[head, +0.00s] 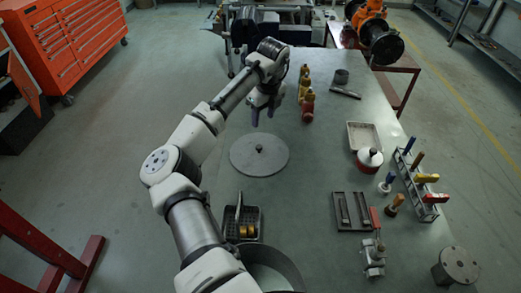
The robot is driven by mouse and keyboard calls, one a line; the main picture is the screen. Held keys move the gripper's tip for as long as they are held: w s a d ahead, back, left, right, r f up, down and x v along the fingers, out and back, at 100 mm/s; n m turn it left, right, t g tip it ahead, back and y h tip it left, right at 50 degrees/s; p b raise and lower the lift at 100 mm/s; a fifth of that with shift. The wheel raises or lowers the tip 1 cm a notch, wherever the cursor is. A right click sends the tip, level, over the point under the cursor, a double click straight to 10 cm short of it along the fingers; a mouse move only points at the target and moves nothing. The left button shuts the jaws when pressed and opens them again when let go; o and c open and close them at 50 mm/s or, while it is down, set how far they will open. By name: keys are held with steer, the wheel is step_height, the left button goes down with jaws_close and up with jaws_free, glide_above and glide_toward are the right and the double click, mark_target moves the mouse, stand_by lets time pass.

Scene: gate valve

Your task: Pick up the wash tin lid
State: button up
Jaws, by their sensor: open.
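The wash tin lid, seemingly the flat grey disc (245,162) with a small dark knob at its centre, lies on the green table left of the middle. My gripper (263,118) is open and empty, pointing down, and appears beyond the lid in the picture, apart from its knob. Its height above the table is hard to judge. A round grey open tin (287,264) stands at the near edge, partly hidden by my arm.
Several yellow and red bottles (306,95) stand right of my gripper. A black basket (247,212) sits nearer than the lid. A red pot (369,160), white tray (361,136), dark tray (353,212) and tool rack (417,184) stand to the right. The table between lid and pot is clear.

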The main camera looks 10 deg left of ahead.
steer(key=b, duration=0.6)
glide_above(259, 146)
steer(key=f, duration=0.8)
steer(key=shift+d, duration=0.25)
step_height(259, 146, down, 4)
steer(key=b, duration=0.4)
steer(key=shift+s+f+b, duration=0.1)
steer(key=shift+s+b, duration=0.05)
steer(key=shift+b, duration=0.25)
steer(key=shift+a+f+b, duration=0.15)
steer(key=shift+f+b, duration=0.3)
steer(key=shift+r, duration=0.1)
steer(key=shift+c, duration=0.2)
steer(key=c, duration=1)
jaws_close()
